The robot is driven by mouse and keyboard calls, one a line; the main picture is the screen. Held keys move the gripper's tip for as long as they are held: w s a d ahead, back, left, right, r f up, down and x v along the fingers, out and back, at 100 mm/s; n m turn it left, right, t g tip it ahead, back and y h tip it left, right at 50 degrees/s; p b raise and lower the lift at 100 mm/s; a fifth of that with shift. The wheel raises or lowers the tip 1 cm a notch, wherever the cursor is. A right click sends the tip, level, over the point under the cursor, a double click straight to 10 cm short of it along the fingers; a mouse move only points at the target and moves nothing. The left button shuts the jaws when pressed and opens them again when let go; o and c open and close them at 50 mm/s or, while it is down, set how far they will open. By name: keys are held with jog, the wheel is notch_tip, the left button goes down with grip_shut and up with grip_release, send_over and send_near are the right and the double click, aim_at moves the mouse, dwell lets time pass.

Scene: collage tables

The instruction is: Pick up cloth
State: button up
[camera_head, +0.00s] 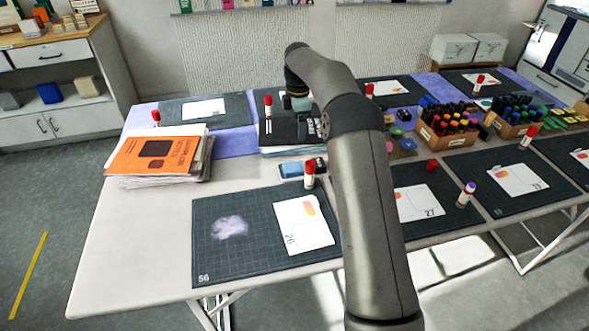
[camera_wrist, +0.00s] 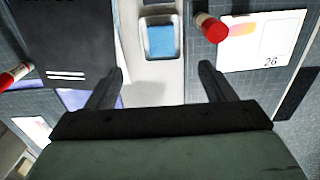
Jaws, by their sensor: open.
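I cannot make out a clear folded or loose cloth. A pale lilac, soft-edged patch (camera_head: 229,227) lies flat on the dark cutting mat (camera_head: 258,262) at the front left; I cannot tell whether it is a cloth or a smear. My gripper (camera_wrist: 160,72) is open and empty in the wrist view, its fingers apart above the table (camera_wrist: 147,96). In the head view my arm reaches across the table and largely hides the gripper. The lilac patch does not show in the wrist view.
A small blue-topped case (camera_head: 301,168) lies behind the mat and shows in the wrist view (camera_wrist: 159,40). A red-capped stick (camera_head: 309,175) stands beside it. A paper stack (camera_head: 160,155) is left, a black folder (camera_head: 283,130) behind. Marker boxes (camera_head: 447,128) stand right.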

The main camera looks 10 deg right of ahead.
jog(key=p, duration=0.1)
send_over(296, 167)
jog(key=f, duration=1)
jog(key=shift+w+d+f, duration=0.15)
jog(key=shift+d+f, duration=0.1)
jog(key=shift+f, duration=0.05)
jog(key=shift+a+f+p, duration=0.2)
jog(key=shift+f+p, duration=0.55)
jog(key=shift+f, duration=2)
jog(key=shift+c, duration=0.3)
jog(key=shift+f, duration=0.1)
jog(key=c, duration=1)
